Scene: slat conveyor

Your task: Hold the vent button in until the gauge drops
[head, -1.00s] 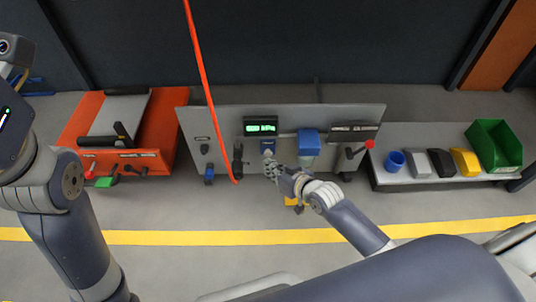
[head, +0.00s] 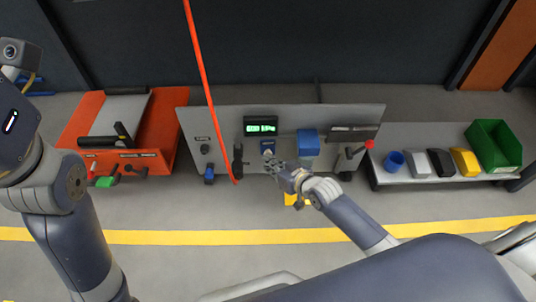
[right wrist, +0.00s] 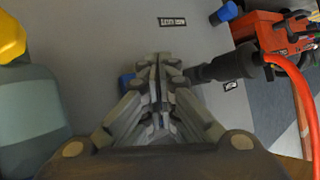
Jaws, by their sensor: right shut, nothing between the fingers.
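The upright grey panel (head: 225,120) carries a dark display with green segments (head: 261,126), which looks like the gauge; its reading is too small to make out. Below it is a blue-framed fitting (head: 267,146), probably the vent button. My right gripper (head: 269,161) is shut and empty, with its fingertips just below this fitting in the head view. In the right wrist view, the shut fingers (right wrist: 162,62) point at the panel, and a blue part (right wrist: 126,82) shows partly behind them. I cannot tell whether they touch the button. My left arm shows, but its fingers do not.
A blue box (head: 308,142) and a red-knobbed lever (head: 369,145) are right of the fitting. A dark handle (head: 238,160) and a red hose (head: 205,75) are left of it. An orange unit (head: 165,135) and a bench with bins (head: 410,174) flank the panel.

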